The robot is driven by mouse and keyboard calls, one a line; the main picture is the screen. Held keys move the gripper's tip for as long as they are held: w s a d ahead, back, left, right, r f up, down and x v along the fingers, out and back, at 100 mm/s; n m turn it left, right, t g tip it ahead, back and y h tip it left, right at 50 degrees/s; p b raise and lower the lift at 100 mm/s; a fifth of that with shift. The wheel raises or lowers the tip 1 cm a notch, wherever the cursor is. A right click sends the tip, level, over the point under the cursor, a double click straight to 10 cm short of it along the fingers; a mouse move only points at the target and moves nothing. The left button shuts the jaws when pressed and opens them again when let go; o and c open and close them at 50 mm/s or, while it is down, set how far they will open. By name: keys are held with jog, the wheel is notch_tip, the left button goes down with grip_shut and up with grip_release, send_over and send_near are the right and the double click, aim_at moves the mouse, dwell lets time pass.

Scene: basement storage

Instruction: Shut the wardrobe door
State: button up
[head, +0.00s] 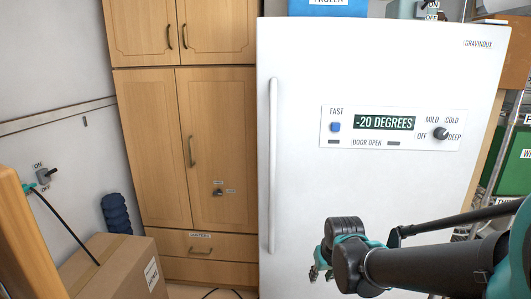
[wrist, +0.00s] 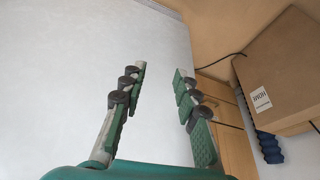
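The wooden wardrobe (head: 155,130) stands at the back left in the head view, with two upper doors, two lower doors and drawers below. The lower right door (head: 225,130) has a vertical handle (head: 192,151) near its left edge. Its doors look about flush; I cannot tell whether one stands slightly ajar. My gripper (head: 318,265) is in front of the white freezer, right of the wardrobe and apart from it. In the wrist view my gripper (wrist: 160,85) has its fingers spread with nothing between them. Part of the wardrobe (wrist: 228,120) shows behind the right finger.
The white freezer (head: 380,200) fills the middle and right. A cardboard box (head: 115,275) sits at lower left, also in the wrist view (wrist: 280,80). A wooden panel (head: 25,245) stands at the left edge. A blue roll (head: 116,213) stands behind the box.

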jog(key=w+a+r+n+g+y, duration=0.2)
jog(key=a+r+n, duration=0.65)
jog(key=a, duration=0.55)
jog(key=s+a+r+n+g, duration=0.3)
jog(key=s+a+r+n, duration=0.3)
jog(key=a+r+n, duration=0.5)
jog(key=s+a+r+n+g+h, duration=0.1)
jog(key=s+a+r+n, duration=0.25)
jog(key=s+r, duration=0.4)
jog(key=s+a+r+n+g, duration=0.25)
jog(key=s+r+n, duration=0.25)
jog(key=s+r, duration=0.3)
jog(key=s+a+r+n+h, duration=0.1)
jog(key=s+a+r+n, duration=0.25)
jog(key=s+r, duration=0.4)
jog(key=shift+n, duration=0.45)
jog(key=x, duration=1.9)
jog(key=shift+s+f, duration=0.1)
jog(key=shift+s, duration=0.2)
grip_shut()
